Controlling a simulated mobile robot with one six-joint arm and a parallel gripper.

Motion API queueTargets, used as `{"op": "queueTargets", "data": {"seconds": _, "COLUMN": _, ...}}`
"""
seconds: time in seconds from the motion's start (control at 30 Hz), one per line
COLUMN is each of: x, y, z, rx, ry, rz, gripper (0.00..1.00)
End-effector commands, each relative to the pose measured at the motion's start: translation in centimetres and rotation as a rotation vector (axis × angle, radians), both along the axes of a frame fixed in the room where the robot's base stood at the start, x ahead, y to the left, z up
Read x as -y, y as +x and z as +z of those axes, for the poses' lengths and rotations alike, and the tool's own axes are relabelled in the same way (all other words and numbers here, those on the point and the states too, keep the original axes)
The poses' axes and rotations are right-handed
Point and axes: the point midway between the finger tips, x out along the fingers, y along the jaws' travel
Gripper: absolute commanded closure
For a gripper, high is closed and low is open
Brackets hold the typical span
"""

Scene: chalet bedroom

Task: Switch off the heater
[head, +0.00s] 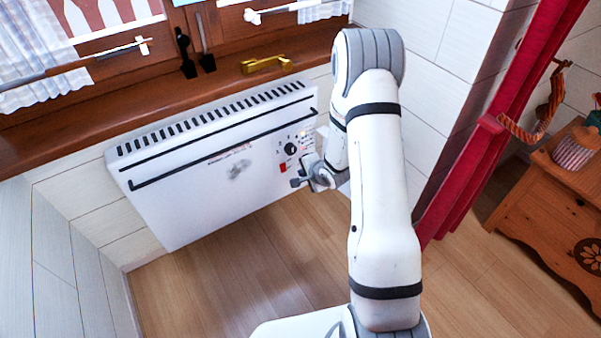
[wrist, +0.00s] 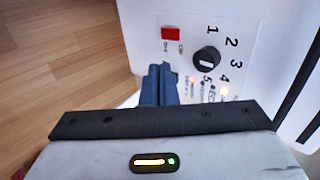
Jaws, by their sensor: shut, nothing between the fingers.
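The white heater (head: 210,190) is mounted on the wall under the wooden window sill. Its control panel at the right end carries a red switch (head: 283,168) and a black dial (head: 291,149). In the wrist view the red switch (wrist: 171,34) is above the fingertips and the dial (wrist: 206,60) is to their right. Two small lamps (wrist: 224,91) on the panel glow. My gripper (head: 296,183) is shut and empty, close to the panel just below the switch; its fingers show in the wrist view (wrist: 160,72). I cannot tell whether the fingertips touch the panel.
The wooden sill (head: 120,100) runs above the heater, with a brass handle (head: 266,64) there. A red curtain (head: 490,130) hangs to the right, beside a wooden cabinet (head: 545,205). The wooden floor (head: 220,270) in front of the heater is clear.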

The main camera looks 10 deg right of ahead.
Motion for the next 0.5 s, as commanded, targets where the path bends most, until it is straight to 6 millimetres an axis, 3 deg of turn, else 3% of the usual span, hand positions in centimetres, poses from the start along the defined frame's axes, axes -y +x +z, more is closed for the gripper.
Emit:
{"op": "queueTargets", "data": {"seconds": 0.17, "x": -0.1, "y": 0.1, "z": -1.9, "rx": 0.06, "ry": 0.037, "rz": 0.016, "gripper": 1.0}}
{"op": "queueTargets", "data": {"seconds": 0.5, "x": 0.3, "y": -1.2, "z": -7.1, "rx": 0.357, "ry": 0.163, "rz": 0.032, "gripper": 1.0}}
